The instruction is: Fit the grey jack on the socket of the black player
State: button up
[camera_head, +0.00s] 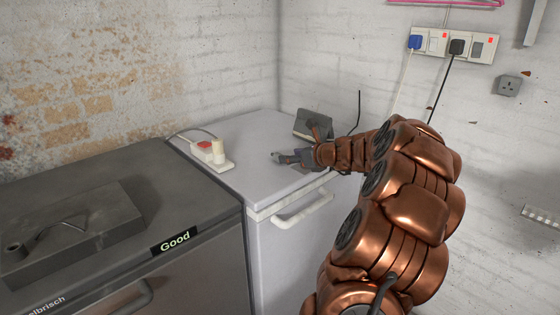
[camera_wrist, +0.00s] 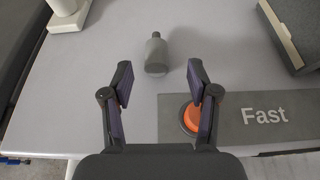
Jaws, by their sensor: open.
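The grey jack (camera_wrist: 156,56), a bottle-shaped piece with a narrow tip, is on the pale cabinet top in the wrist view. Its tip points away from me; I cannot tell whether it stands or lies. My gripper (camera_wrist: 160,78) is open and empty, with the jack ahead of and between its fingertips, no contact visible. My gripper also shows low over the cabinet in the head view (camera_head: 280,157). A dark box (camera_head: 313,124), likely the black player, stands at the cabinet's back; it also shows at upper right in the wrist view (camera_wrist: 293,38). Its socket is not discernible.
A white power strip (camera_head: 213,158) stands left on the cabinet (camera_head: 245,130). A grey box (camera_head: 70,235) sits on the dark appliance. Cables hang from the wall sockets (camera_head: 455,45).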

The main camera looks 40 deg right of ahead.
jog(key=x, duration=0.3)
jog(key=shift+w+a+f+b, duration=0.2)
jog(key=shift+f+b, duration=0.15)
jog(key=shift+b, duration=0.05)
jog(key=shift+w+f, duration=0.1)
jog(key=shift+w, duration=0.4)
jog(key=shift+c, duration=0.4)
grip_shut()
